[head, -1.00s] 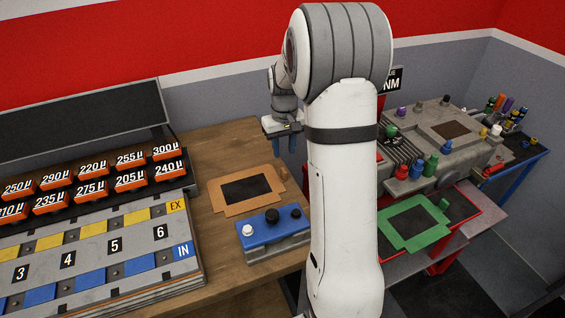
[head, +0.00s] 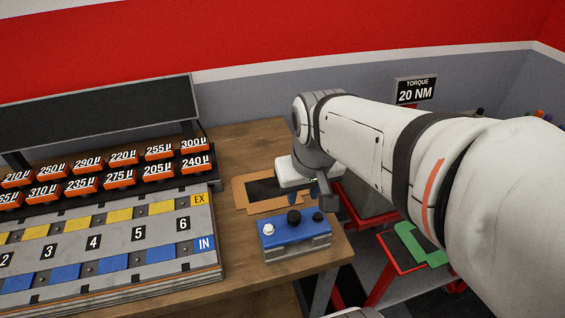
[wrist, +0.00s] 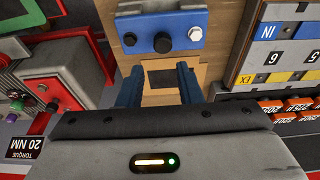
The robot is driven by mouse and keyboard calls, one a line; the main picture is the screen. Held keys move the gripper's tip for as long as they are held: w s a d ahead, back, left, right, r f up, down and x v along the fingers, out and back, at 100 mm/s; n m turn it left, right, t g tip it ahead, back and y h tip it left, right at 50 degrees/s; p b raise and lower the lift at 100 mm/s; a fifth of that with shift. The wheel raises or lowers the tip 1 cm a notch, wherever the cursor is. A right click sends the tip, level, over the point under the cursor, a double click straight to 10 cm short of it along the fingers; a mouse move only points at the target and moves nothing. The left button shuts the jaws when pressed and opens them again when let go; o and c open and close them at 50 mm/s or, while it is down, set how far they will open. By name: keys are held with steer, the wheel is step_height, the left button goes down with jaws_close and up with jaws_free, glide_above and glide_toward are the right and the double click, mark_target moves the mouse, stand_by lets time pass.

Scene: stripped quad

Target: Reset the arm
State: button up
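My arm (head: 385,150) reaches in from the right in the head view and ends above the wooden bench. My gripper (wrist: 158,82) shows in the wrist view with its two blue fingers spread apart and nothing between them. Beyond the fingers lies the tan frame with a dark middle (wrist: 159,99). In the head view the same tan frame (head: 243,193) lies on the bench, partly hidden by my gripper. Contact with the frame cannot be told. The fingertips are hard to make out in the head view.
A blue block with knobs (head: 293,238) sits at the bench front, close to my gripper. The numbered board (head: 100,245) and a rack of orange labelled boxes (head: 120,180) stand to the left. A red cart with a green frame (head: 420,245) is at right, partly behind my arm.

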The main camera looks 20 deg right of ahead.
steer(key=s, duration=0.2)
steer(key=s+a, duration=0.1)
steer(key=shift+f, duration=0.4)
stand_by(0.4)
